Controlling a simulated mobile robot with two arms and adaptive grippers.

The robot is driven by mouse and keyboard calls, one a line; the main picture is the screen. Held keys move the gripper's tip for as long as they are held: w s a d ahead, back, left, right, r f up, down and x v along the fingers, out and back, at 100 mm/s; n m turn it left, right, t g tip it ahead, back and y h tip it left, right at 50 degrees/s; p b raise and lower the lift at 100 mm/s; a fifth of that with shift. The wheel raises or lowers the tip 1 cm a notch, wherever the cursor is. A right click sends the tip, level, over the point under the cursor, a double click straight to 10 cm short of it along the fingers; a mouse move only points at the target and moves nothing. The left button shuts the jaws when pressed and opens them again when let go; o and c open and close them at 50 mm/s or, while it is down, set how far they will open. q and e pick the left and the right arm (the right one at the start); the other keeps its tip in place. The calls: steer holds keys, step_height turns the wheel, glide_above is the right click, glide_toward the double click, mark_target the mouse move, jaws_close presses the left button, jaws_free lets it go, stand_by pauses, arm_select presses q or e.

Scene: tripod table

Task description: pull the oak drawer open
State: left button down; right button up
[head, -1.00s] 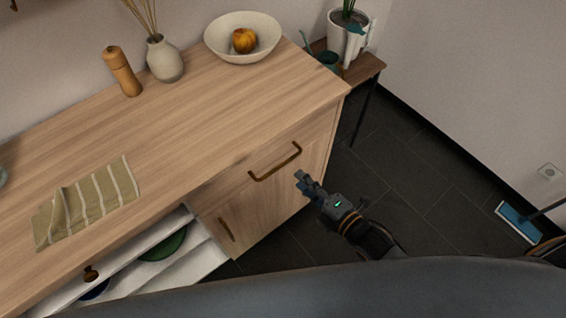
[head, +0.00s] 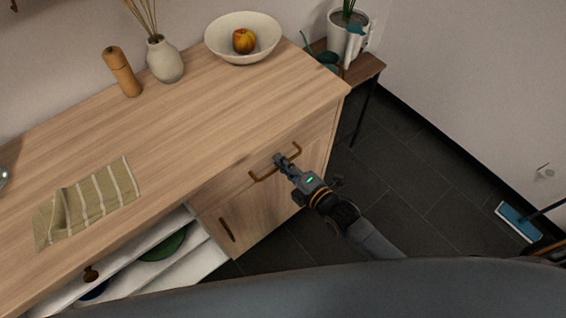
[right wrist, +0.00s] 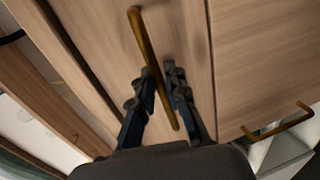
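The oak drawer (head: 238,187) is in the upper front of the wooden cabinet, under the right end of its top. Its front looks flush with the cabinet. It carries a brass bar handle (head: 264,177); the bar (right wrist: 143,38) also crosses the right wrist view. My right gripper (head: 281,160) is at the handle in the head view. In the right wrist view its fingers (right wrist: 160,72) are drawn close together, one on each side of the bar, and look shut on it. My left gripper is not in view.
A lower door with its own handle (head: 226,229) sits below the drawer. At the left an open white compartment holds a green dish (head: 163,246). A striped cloth (head: 88,203), pepper mill (head: 122,72), vase (head: 164,60) and fruit bowl (head: 215,38) stand on top.

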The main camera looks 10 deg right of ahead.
jaws_close()
steer(key=f+p+v, duration=0.2)
steer(key=p+v, duration=0.1)
steer(key=v, duration=1)
steer(key=s+f+p+v, duration=0.1)
steer(key=f+p+v, duration=0.2)
steer(key=v, duration=0.9)
steer(key=shift+s+d+p, duration=0.3)
steer(key=shift+d+p, duration=0.1)
steer(key=shift+d, duration=0.1)
steer(key=o, duration=0.6)
jaws_free()
